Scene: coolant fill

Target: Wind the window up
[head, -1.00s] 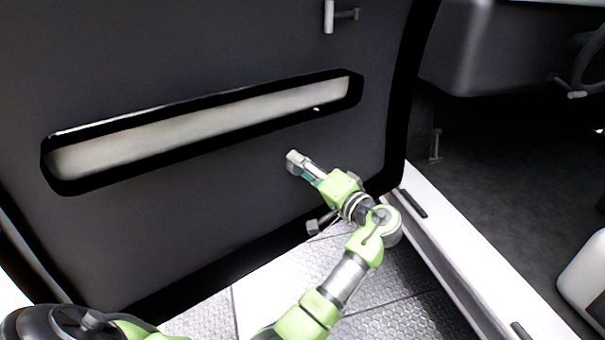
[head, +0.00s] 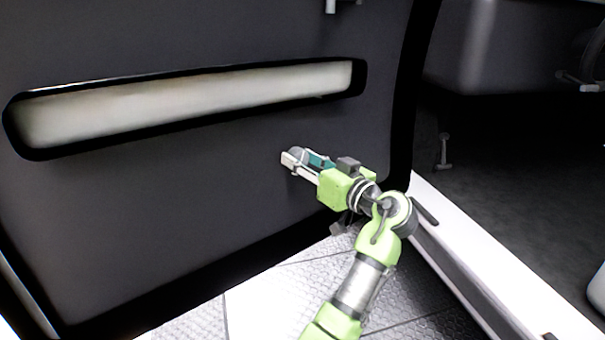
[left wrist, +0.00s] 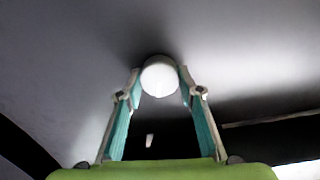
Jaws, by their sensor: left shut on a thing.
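The open door's dark inner panel (head: 200,190) fills the left of the head view. My left gripper (head: 290,160) is at the panel's lower right, below the long recess. In the left wrist view, its two teal-lined fingers (left wrist: 160,88) are closed on the sides of a pale round knob (left wrist: 160,76). The knob seems to be the window winder's; the rest of the winder is hidden or cannot be told from the panel. The window glass is out of view. My right gripper is not in view.
A long black-rimmed recess with a pale inside (head: 190,105) runs across the panel. A grey handle (head: 331,5) is at the top edge. The white door sill (head: 450,255) and the dark cab floor (head: 510,180) lie to the right. Textured floor plates (head: 270,295) are below.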

